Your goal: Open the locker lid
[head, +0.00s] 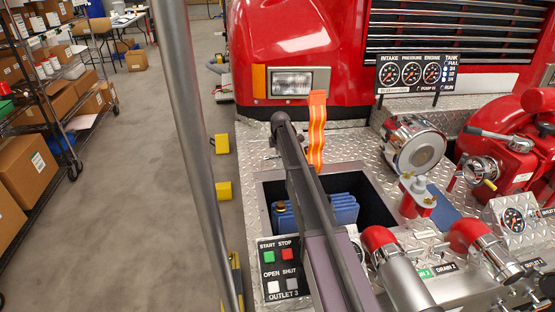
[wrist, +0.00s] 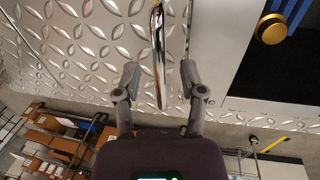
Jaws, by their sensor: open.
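A bright diamond-plate panel (wrist: 85,45) fills the upper left of the wrist view and lies flat, apparently the locker lid. A thin chrome bar (wrist: 159,50), like a handle, stands out from it. My gripper (wrist: 160,72) is open, one finger on each side of the bar; I cannot tell whether either touches it. In the head view, diamond plate (head: 258,150) shows left of and behind the open well, but I cannot make out the lid's outline. My arm hides the gripper's fingers there.
An open well (head: 377,207) holds folded blue hose (head: 343,209) with a brass end. An orange strap (head: 317,130) rises behind it. A button panel (head: 283,270), red-capped valves (head: 378,239) and a gauge board (head: 411,73) surround it. Shelves with boxes (head: 28,168) stand left across clear floor.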

